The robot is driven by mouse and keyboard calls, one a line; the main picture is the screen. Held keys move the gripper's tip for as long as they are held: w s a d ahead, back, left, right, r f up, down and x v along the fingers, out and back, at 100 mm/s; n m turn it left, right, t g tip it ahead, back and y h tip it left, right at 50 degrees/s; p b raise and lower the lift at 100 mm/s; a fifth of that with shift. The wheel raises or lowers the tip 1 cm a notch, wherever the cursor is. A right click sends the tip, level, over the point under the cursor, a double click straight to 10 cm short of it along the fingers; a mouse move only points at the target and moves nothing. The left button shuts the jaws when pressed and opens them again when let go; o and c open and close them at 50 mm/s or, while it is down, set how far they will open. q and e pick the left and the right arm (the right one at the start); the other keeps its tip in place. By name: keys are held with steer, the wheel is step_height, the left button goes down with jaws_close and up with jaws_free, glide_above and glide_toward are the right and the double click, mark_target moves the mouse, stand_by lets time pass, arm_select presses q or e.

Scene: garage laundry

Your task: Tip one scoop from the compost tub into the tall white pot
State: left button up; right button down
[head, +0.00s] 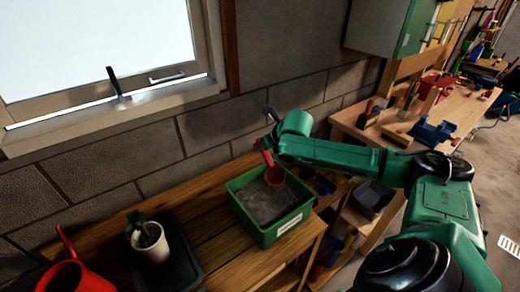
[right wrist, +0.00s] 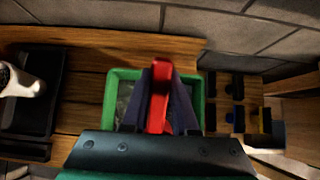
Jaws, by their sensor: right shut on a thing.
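The green compost tub (head: 271,233) stands on the wooden bench, filled with dark grey compost (head: 262,204). My right gripper (head: 264,148) is above the tub's back edge, shut on the handle of a red scoop (head: 274,176). The scoop's bowl hangs over the back part of the compost; I cannot tell whether it touches it or holds any. The right wrist view shows the red scoop (right wrist: 159,97) between the fingers, with the tub (right wrist: 112,95) below. The white pot (head: 152,246), with a small green plant, stands left of the tub. My left gripper is out of view.
The white pot is on a black tray (head: 187,262). A red watering can (head: 72,278) is at the lower left. A block wall (head: 210,127) and window sill run behind the bench. A workbench with tools (head: 432,115) stands to the right. Bare bench lies between tray and tub.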

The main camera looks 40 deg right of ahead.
step_height(320, 180, down, 14)
steer(key=b, duration=0.8)
steer(key=shift+s+a+f, duration=0.15)
steer(key=shift+f, duration=0.05)
stand_by(0.6)
step_height(320, 180, up, 12)
steer(key=p, duration=1.3)
steer(key=shift+r, duration=0.2)
step_height(320, 180, up, 2)
steer(key=shift+r, duration=0.1)
